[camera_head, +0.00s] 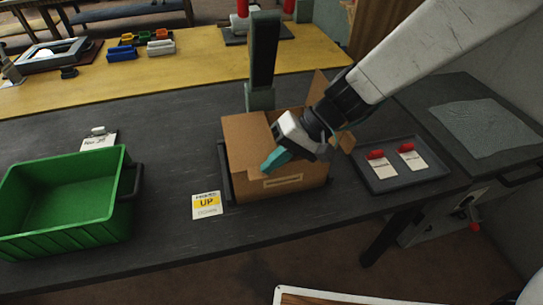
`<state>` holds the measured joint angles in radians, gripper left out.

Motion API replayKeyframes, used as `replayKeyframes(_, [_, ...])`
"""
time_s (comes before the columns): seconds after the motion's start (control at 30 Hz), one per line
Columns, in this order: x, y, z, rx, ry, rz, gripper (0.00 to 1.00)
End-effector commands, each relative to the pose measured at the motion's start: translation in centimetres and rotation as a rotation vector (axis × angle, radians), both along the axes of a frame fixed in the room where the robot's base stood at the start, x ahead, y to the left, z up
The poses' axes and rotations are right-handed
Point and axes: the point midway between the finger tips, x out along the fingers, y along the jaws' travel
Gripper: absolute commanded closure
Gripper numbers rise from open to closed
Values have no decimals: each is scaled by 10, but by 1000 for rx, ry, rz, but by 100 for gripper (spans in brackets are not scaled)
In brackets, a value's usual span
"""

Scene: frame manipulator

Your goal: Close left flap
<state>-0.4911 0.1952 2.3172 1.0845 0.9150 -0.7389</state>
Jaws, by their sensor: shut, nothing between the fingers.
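A brown cardboard box (300,183) stands on the dark worktable, right of the middle of the picture. Its left flap (244,138) shows as a broad brown panel at the left of the box top; whether it lies fully flat I cannot tell. Another flap (319,86) stands up at the back right, and a small flap piece (347,142) sticks out at the right. My gripper (268,170) is shut and empty, its teal fingers pointing down-left at the front of the box top. My gripper and arm hide much of the box's top and right side.
A green bin (70,240) stands at the left and a grey tray (412,181) with red-topped tags at the right. A dark post (262,60) rises behind the box. A yellow UP card (207,204) lies at front left. The table between bin and box is mostly clear.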

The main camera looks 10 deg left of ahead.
Motion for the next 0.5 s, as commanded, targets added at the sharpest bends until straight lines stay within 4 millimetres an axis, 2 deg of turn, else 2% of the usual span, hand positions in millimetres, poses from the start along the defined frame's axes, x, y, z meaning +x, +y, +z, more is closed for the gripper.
replayKeyframes(0.5, [0,-7,-14,-14,4,-1,100])
